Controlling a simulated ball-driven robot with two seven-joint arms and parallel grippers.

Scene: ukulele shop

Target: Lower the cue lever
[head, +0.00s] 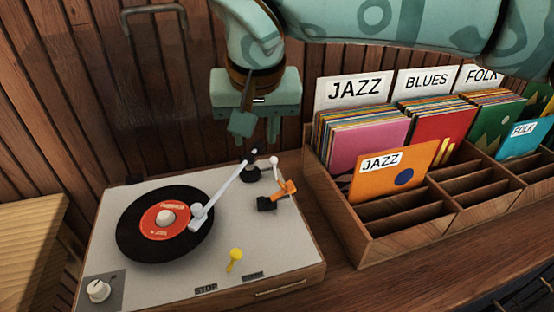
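The turntable (125,275) stands on the wooden counter, with a black record (140,240) on its platter. The white tonearm (228,180) reaches from its pivot to over the record; I cannot tell whether its tip touches the disc. An orange lever (287,188), which looks like the cue lever, sits on a black base right of the tonearm pivot and is tilted up. A yellow lever (235,257) stands near the deck's front edge. My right gripper (257,132) is open and empty, above and behind the tonearm pivot. My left gripper is out of view.
A wooden record crate (350,245) stands close on the right, with JAZZ, BLUES and FOLK dividers. An orange JAZZ sleeve (393,172) leans in its front. A white knob (98,290) is at the deck's front left. A slatted wooden wall (150,90) rises behind.

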